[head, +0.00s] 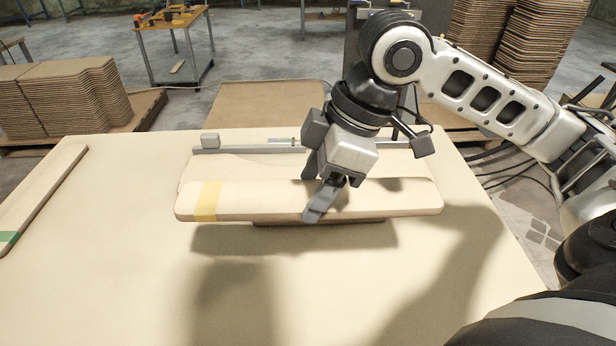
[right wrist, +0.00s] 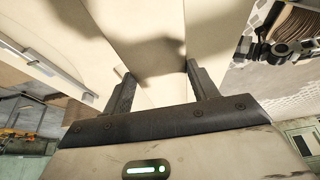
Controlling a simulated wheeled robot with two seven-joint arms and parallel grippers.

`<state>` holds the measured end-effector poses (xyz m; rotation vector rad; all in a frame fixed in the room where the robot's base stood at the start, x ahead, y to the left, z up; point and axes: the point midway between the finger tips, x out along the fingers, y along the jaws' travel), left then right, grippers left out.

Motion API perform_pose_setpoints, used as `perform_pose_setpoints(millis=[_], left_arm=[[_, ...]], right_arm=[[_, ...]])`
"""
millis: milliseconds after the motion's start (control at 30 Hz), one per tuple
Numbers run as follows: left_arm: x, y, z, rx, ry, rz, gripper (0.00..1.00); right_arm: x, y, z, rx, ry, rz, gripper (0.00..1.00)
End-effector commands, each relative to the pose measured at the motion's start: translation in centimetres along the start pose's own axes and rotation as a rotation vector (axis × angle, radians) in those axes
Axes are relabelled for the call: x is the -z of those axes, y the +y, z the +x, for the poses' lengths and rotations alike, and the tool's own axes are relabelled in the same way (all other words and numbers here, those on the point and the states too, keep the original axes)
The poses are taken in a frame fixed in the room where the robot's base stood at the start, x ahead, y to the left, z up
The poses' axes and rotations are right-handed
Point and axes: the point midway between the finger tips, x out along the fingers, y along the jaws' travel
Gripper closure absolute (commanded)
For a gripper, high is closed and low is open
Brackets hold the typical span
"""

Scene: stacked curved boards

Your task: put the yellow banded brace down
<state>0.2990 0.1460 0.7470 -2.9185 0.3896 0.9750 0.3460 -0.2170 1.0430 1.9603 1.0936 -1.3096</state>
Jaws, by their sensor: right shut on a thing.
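The yellow banded brace (head: 260,202) is a long pale board with rounded ends and a yellow band near its left end. It lies crosswise in the middle of the head view. My right gripper (head: 318,197) is shut across its width, right of the band, one finger over the near edge. The brace looks raised, with a shadow on the table in front of it. In the right wrist view my right gripper (right wrist: 161,72) has its two fingers on either side of the pale board (right wrist: 150,45). My left gripper is not in view.
The pale table (head: 130,290) is clear in front. Another pale board (head: 240,166) lies just behind the brace, before a grey rail (head: 245,149) with a block. A green-banded board (head: 40,200) lies at the left edge. Stacked curved boards (head: 75,95) stand beyond the table.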

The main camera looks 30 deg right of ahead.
Motion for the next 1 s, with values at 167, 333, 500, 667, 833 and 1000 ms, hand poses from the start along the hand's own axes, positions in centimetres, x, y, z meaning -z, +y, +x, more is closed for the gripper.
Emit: perform_pose_setpoints(millis=[167,333,500,667,833,1000], left_arm=[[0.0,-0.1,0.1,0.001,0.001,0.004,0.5],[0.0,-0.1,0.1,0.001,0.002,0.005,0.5],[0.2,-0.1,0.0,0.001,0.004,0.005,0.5],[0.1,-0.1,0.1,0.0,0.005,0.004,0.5],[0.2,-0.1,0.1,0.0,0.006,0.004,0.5],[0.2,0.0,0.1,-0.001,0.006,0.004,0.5]], right_arm=[[-0.6,0.6,0.7,0.003,0.001,0.0,0.67],[-1.3,4.7,2.2,0.004,0.003,0.001,0.67],[-2.1,8.8,4.1,0.004,0.002,0.0,0.67],[-3.3,11.1,6.9,0.003,0.002,-0.002,0.67],[-3.9,12.5,8.3,0.001,0.003,-0.006,0.67],[-4.3,13.2,9.2,0.001,0.001,-0.005,0.67]])
